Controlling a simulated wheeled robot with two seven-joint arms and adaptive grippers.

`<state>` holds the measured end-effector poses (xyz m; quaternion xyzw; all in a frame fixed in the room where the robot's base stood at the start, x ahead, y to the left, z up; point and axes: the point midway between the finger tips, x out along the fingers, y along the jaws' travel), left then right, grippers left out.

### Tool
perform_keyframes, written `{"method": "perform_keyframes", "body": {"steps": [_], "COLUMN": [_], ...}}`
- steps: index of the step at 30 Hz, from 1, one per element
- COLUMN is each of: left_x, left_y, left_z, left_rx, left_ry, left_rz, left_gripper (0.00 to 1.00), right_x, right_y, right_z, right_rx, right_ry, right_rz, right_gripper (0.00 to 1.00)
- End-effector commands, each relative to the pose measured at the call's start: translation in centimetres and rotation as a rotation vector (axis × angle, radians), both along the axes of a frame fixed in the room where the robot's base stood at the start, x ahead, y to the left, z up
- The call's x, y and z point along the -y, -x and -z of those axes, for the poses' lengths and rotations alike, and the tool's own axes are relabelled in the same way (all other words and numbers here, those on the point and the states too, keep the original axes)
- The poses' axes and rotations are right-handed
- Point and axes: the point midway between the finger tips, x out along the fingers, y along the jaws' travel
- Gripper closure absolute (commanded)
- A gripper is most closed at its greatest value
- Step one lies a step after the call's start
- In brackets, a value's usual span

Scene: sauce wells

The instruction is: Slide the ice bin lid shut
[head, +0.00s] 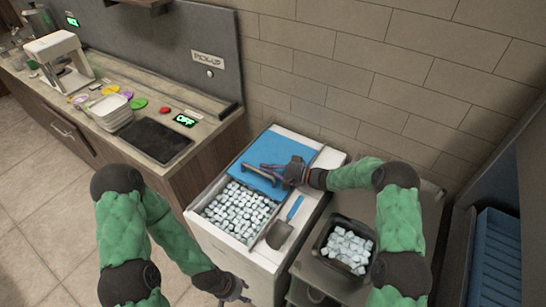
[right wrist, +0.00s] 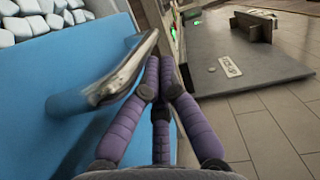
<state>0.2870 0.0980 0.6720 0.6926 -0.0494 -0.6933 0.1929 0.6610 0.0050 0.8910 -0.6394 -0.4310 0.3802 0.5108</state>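The white ice bin (head: 217,238) stands in the middle of the head view, with ice cubes (head: 238,210) exposed in its front part. Its blue lid (head: 287,148) covers the back part. A metal bar handle (head: 258,174) sits near the lid's front edge; it also shows in the right wrist view (right wrist: 122,72). My right gripper (head: 272,167) is over the lid, its purple fingers (right wrist: 157,68) closed together on the wall side of the handle, beside it rather than around it. Contact is unclear. My left gripper (head: 240,290) hangs low by the bin's front; its fingers are too small to read.
A scoop (head: 279,235) with a blue handle (head: 295,207) lies on the bin's right ledge. A black tub of ice (head: 322,248) stands right of the bin. A counter (head: 215,128) with a dark plate (head: 153,141) and stacked white dishes (head: 110,110) is at left. A tiled wall is behind.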

Motion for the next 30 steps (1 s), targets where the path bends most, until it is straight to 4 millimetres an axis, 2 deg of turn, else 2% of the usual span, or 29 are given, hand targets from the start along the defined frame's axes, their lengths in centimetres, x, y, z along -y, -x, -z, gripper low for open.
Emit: {"method": "perform_keyframes", "body": {"steps": [1,6,20,25,30], "left_x": [0.0,0.0,0.0,0.0,0.0], "left_y": [0.0,0.0,0.0,0.0,0.0], "left_z": [-0.9,-1.6,-1.5,-1.5,-1.6], "left_rx": [0.0,0.0,0.0,0.0,0.0], "left_ry": [0.0,0.0,0.0,0.0,0.0], "left_rz": [0.0,0.0,0.0,0.0,0.0], "left_gripper": [0.6,0.6,0.6,0.6,0.6], "right_x": [-0.7,-1.8,-1.9,-1.9,-1.9], "right_y": [1.0,2.7,3.0,2.9,2.9], "right_z": [-0.4,-0.2,0.0,-1.7,-4.8], "right_rx": [-0.004,-0.002,-0.001,0.002,0.002], "right_ry": [-0.001,0.0,0.002,0.002,0.002], "right_rz": [-0.004,-0.001,0.0,-0.001,0.0], "right_gripper": [1.0,1.0,1.0,1.0,1.0]}}
